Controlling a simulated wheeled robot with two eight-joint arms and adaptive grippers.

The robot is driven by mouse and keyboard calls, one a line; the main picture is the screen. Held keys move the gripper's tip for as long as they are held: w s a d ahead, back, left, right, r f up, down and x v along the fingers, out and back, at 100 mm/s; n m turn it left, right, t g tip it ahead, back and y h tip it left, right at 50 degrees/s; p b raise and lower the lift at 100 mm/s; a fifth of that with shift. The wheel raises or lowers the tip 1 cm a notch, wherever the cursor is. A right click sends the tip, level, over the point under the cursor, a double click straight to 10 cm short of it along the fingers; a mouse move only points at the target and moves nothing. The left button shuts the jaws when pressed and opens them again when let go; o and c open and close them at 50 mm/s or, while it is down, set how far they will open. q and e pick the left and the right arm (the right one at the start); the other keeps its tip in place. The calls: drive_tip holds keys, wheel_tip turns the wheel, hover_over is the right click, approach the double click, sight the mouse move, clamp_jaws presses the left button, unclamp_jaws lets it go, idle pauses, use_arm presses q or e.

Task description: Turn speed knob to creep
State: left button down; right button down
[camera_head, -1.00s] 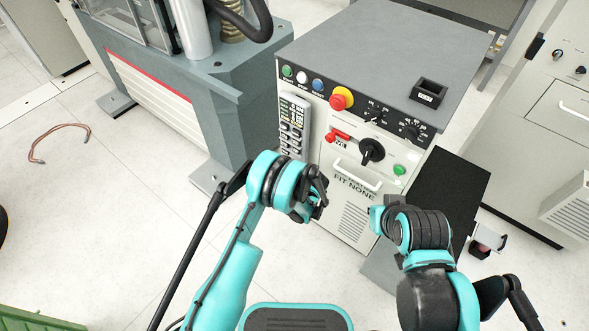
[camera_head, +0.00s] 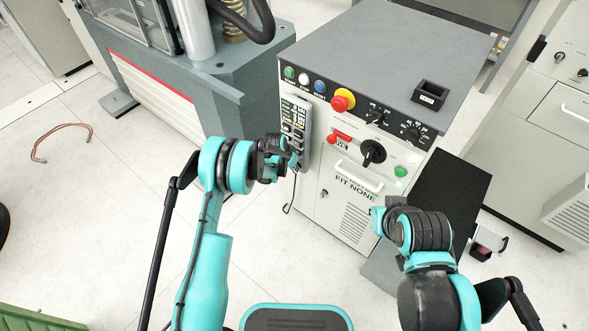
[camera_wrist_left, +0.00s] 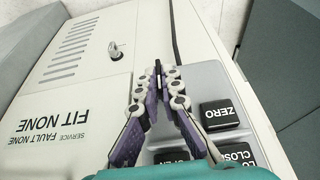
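The grey console carries two small black dials, one at left (camera_head: 376,117) and one at right (camera_head: 410,131), with a larger black rotary knob (camera_head: 373,152) below them. Their lettering is too small to read, so I cannot tell which sets the speed. My left gripper (camera_head: 287,152) is at the handset (camera_head: 296,117) on the console's left side, away from these knobs. In the left wrist view my left gripper (camera_wrist_left: 160,78) has its fingertips close together over the handset (camera_wrist_left: 215,85); contact is unclear. My right gripper (camera_head: 380,217) is in front of the console's lower front, fingers unclear.
A red emergency button (camera_head: 342,99) and a red switch (camera_head: 338,135) sit beside the knobs. A white handle (camera_head: 358,178) sticks out below. A dark cable (camera_head: 291,195) hangs under the handset. The test frame (camera_head: 185,90) stands at left; floor between is clear.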

use_arm(q)
drive_tip(key=shift+w+a+f+n+g+h, duration=0.15)
drive_tip(key=shift+n+g+h, duration=0.1)
drive_tip(key=shift+g+h, duration=0.55)
drive_tip(key=shift+w+a+r+n+g+h, duration=0.1)
drive_tip(key=shift+n+g+h, duration=0.3)
drive_tip(key=shift+h, duration=0.65)
drive_tip(key=shift+w+a+f+n+g+h, duration=0.1)
drive_tip(key=shift+a+n+g+h, duration=0.05)
drive_tip(key=shift+g+h, duration=0.7)
drive_tip(key=shift+s, duration=0.1)
drive_tip(key=c, duration=1.7)
unclamp_jaws()
drive_tip(key=v, duration=1.2)
drive_tip(key=shift+a+f, duration=0.15)
drive_tip(key=shift+f, duration=0.05)
